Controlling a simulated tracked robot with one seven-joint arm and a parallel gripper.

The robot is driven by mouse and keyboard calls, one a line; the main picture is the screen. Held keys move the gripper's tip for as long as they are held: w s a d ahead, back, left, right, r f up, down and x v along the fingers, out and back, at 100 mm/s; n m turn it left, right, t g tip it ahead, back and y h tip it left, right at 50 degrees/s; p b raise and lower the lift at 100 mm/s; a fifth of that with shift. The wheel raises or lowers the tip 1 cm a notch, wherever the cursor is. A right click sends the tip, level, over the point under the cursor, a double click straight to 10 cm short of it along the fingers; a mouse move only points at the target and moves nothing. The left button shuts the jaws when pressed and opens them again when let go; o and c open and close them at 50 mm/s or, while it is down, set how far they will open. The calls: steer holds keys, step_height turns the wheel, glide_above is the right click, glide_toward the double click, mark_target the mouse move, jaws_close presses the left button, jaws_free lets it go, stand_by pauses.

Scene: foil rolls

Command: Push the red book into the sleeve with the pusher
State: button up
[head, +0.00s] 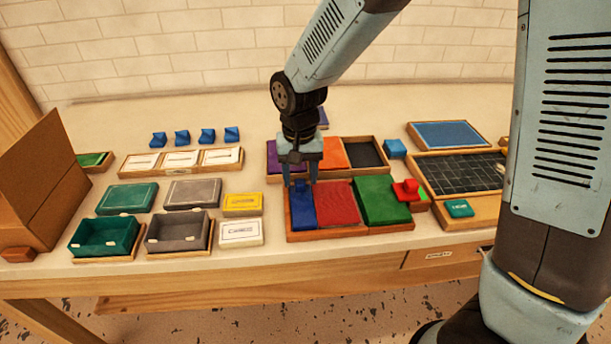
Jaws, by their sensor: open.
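A flat red textured block (337,204), probably the red book, lies in the front wooden tray (345,232), between a dark blue block (302,213) and a green block (381,201). My gripper (300,182) is open over the dark blue block. Its fingers point down on either side of a small blue knob on that block; I cannot tell whether they touch it. A small red stepped piece (406,190) sits at the tray's right end, beside the green block. I cannot tell which piece is the pusher or which is the sleeve.
Behind stands a tray with purple, orange (332,154) and black (366,153) sections. Green and grey boxes (108,237) stand at left, with several blue wedges (182,137) behind. A black gridded tray (460,175) is at right. Bare tabletop shows at the back left.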

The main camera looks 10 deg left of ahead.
steer(key=shift+f, duration=0.25)
steer(key=shift+c, duration=0.3)
jaws_close()
